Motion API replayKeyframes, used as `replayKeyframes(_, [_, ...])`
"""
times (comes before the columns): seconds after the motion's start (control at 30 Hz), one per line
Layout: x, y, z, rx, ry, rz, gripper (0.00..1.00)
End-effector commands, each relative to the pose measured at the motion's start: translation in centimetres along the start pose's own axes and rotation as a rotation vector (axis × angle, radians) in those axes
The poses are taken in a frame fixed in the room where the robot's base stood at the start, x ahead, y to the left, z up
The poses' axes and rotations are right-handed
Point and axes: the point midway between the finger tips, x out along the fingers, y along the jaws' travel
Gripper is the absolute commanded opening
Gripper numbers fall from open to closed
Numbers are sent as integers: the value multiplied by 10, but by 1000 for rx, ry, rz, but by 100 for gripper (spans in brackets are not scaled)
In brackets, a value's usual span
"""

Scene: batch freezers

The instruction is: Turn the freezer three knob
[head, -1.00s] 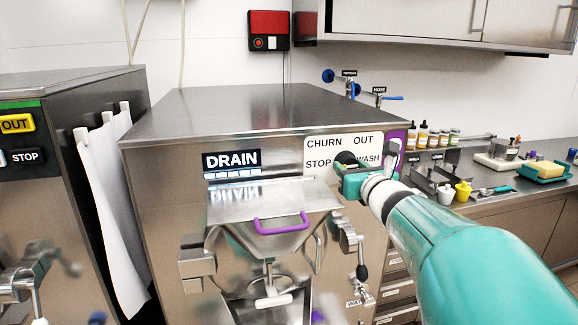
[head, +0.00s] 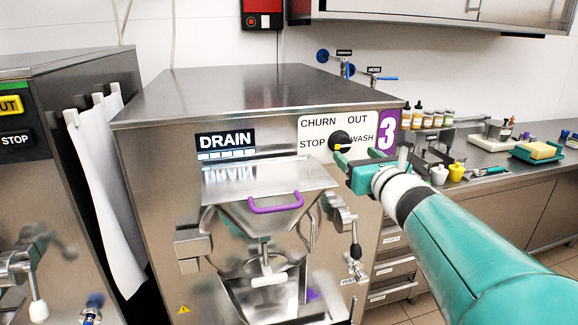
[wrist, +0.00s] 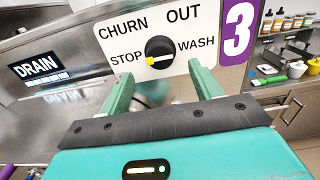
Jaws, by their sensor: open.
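Freezer three (head: 255,104) is a steel machine with a purple "3" label (head: 389,131) at its upper right front. Its black knob (head: 340,140) sits on a white plate marked CHURN, OUT, STOP and WASH. In the wrist view the knob (wrist: 159,51) has a yellow pointer on its lower left, toward STOP. My gripper (head: 356,155) is open and empty, just below and right of the knob in the head view. In the wrist view its two green fingers (wrist: 160,82) reach up below the knob, one to each side, apart from it.
A DRAIN display (head: 226,141) is left of the plate. Below are a chute with a purple handle (head: 276,203) and a jointed lever (head: 345,225). Another freezer (head: 50,150) stands left. A counter (head: 500,165) with bottles and cups is right.

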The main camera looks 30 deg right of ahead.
Motion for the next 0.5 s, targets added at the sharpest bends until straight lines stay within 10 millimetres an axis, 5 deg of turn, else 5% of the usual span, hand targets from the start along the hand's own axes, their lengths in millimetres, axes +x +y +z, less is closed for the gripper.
replayKeyframes(0.3, [-58,0,2,-2,-5,-1,64])
replayKeyframes(0.5, [-75,0,1,-1,-2,0,64])
